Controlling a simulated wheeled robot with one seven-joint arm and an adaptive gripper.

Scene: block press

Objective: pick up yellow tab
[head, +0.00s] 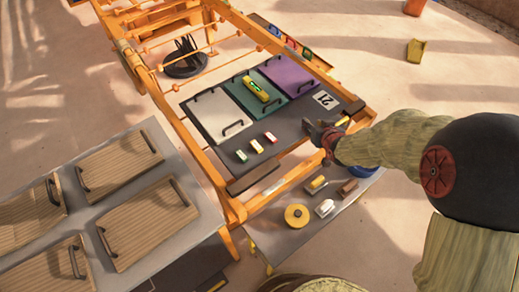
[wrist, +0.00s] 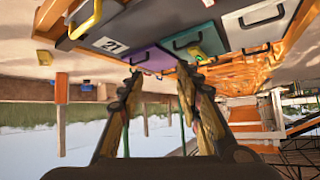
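Several yellow pieces show, and I cannot tell which one is the tab. A small yellow piece (head: 343,121) lies at the right end of the grey board, close beside my gripper (head: 324,133). A yellow loop-shaped piece (wrist: 86,20) shows at the upper left of the wrist view, outside the fingers. A yellow block with a green mark (head: 257,89) lies on the green panel (head: 246,98). Another yellow piece (head: 416,50) is on the floor at the upper right. My gripper (wrist: 157,72) has its fingers apart, with nothing seen held between them.
The board sits in an orange frame (head: 186,137) with white (head: 212,108) and purple (head: 285,72) handled panels. A lower shelf bears a yellow disc (head: 297,215) and small blocks. A grey cabinet with wooden doors (head: 121,160) stands at left. Floor at upper right is largely clear.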

